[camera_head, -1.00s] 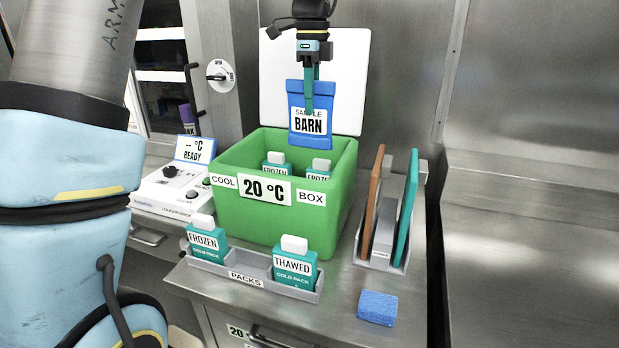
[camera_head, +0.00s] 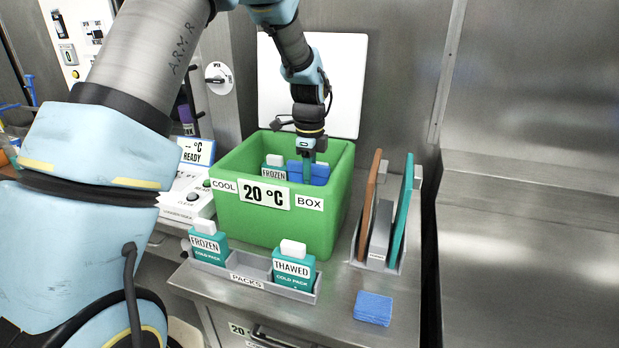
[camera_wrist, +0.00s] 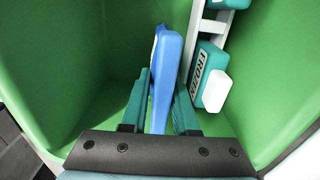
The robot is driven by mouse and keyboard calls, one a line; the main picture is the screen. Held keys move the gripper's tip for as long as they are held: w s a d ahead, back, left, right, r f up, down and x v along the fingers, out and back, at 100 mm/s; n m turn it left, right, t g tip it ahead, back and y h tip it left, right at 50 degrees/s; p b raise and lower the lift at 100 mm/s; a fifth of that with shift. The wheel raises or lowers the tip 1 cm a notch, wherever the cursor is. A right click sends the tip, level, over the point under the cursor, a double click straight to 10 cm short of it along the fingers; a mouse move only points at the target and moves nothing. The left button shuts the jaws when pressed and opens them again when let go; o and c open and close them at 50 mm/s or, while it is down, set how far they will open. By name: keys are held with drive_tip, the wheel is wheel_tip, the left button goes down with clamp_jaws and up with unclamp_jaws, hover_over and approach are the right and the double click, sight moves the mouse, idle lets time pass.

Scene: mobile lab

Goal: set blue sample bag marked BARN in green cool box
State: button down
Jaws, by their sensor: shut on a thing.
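The blue sample bag (camera_head: 318,173) is down inside the green cool box (camera_head: 322,233), with only its top part showing over the front wall. Its BARN label is hidden in the current views. My gripper (camera_head: 308,170) reaches into the box from above and is shut on the bag. In the wrist view the bag (camera_wrist: 164,75) stands edge-on between my gripper's teal fingers (camera_wrist: 160,105), inside the green walls. I cannot tell whether the bag touches the box floor.
A FROZEN cold pack (camera_head: 273,168) sits in the box; the wrist view shows one (camera_wrist: 207,78) beside the bag. A packs tray (camera_head: 247,281) with FROZEN and THAWED packs stands in front. A lid rack (camera_head: 385,225) and blue sponge (camera_head: 373,308) are to the right.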

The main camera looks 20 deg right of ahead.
drive_tip(key=shift+f, duration=0.35)
drive_tip(key=c, duration=0.7)
unclamp_jaws()
drive_tip(key=shift+o, duration=0.2)
wheel_tip(320, 180, up, 12)
drive_tip(key=shift+r+b, duration=0.1)
drive_tip(key=shift+b, duration=1.1)
